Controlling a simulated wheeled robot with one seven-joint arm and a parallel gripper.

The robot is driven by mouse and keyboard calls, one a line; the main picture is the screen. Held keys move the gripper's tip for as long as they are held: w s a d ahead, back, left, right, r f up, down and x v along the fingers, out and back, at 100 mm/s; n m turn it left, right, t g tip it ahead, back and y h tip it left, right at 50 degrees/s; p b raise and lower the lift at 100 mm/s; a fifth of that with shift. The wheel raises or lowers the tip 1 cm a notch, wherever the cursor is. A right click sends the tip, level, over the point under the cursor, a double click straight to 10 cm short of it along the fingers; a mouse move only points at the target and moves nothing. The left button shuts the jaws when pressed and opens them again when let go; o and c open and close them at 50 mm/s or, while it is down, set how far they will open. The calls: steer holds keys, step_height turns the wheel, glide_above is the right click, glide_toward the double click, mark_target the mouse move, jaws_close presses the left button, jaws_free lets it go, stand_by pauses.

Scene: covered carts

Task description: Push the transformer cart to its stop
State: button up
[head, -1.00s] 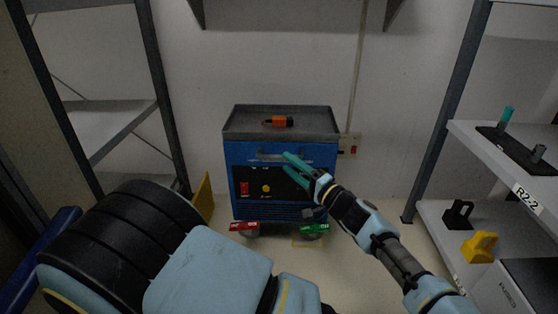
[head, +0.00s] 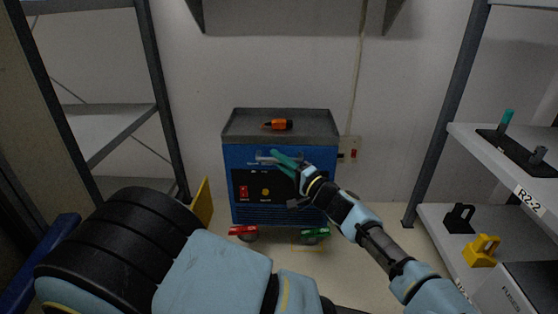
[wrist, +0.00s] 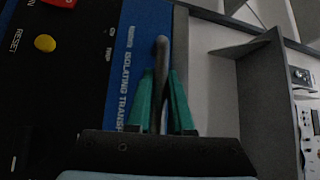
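The blue transformer cart (head: 236,160) stands near the back wall in the head view, with a grey tray top and a dark front panel. Its front handle (head: 266,160) runs across the top of the front; in the wrist view the handle bar (wrist: 161,55) lies between my fingers. My gripper (head: 277,159) has two teal fingers, one on each side of the bar, seen apart in the wrist view (wrist: 161,85). Small gaps seem to show beside the bar, so it looks open around it. A red pedal (head: 243,230) and a green pedal (head: 313,232) show at the casters.
An orange tool (head: 279,124) lies on the cart's tray. Shelving (head: 110,130) stands at left with a yellow panel (head: 203,202) near the cart. The right shelf (head: 500,165) holds dark, teal and yellow items. The floor right of the cart is clear.

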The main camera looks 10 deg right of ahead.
jaws_close()
stand_by(0.8)
steer(key=shift+a, duration=0.1)
